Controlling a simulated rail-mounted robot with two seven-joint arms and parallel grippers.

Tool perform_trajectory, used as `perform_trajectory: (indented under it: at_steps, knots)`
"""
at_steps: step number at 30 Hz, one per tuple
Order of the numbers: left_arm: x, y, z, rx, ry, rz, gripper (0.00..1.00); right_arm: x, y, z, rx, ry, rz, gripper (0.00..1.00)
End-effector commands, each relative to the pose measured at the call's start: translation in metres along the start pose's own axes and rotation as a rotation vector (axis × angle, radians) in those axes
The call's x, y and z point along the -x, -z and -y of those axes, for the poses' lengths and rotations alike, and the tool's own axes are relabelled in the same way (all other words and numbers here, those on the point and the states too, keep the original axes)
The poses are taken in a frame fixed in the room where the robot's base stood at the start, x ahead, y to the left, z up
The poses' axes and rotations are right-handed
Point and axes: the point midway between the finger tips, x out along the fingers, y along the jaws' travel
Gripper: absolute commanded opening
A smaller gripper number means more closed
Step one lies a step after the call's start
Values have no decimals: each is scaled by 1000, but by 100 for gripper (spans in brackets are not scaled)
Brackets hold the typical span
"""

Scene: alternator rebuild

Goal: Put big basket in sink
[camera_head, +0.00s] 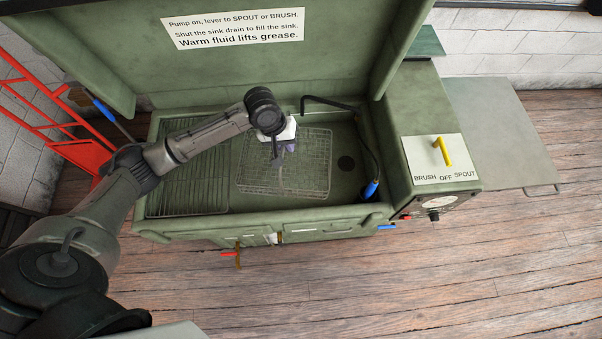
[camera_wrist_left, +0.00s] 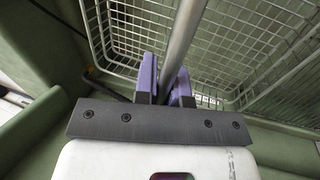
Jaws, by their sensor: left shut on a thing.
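The big basket (camera_head: 311,164) is a wire mesh basket inside the green sink (camera_head: 345,200), in the middle of the head view. Its mesh also shows in the left wrist view (camera_wrist_left: 245,45). My left gripper (camera_head: 281,148) is over the basket. In the left wrist view its purple fingers (camera_wrist_left: 166,90) are shut on a grey bar that runs up past the basket's mesh. The bar appears to be the basket's handle. Whether the basket touches the sink floor I cannot tell. My right gripper is not in view.
A wire rack (camera_head: 188,175) fills the left part of the sink. A dark drain (camera_head: 346,163) and a blue-tipped brush hose (camera_head: 371,188) are at the right. A yellow lever (camera_head: 442,152) stands on the control box. The raised lid (camera_head: 240,55) is behind.

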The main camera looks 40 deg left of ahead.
Motion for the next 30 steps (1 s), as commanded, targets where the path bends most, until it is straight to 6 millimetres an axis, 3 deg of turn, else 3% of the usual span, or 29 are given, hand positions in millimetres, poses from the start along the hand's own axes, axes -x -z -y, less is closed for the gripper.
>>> perform_trajectory:
  at_steps: [1,9,14,24,30]
  knots:
    - [-20,9,8,28,-3,-9,0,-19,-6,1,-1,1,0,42]
    - [-54,37,28,129,-7,-37,0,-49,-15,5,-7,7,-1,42]
    - [-63,44,34,155,-8,-44,0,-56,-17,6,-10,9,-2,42]
    - [-111,46,50,164,-7,-44,0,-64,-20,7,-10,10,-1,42]
    - [-122,46,53,162,-7,-46,0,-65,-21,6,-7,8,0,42]
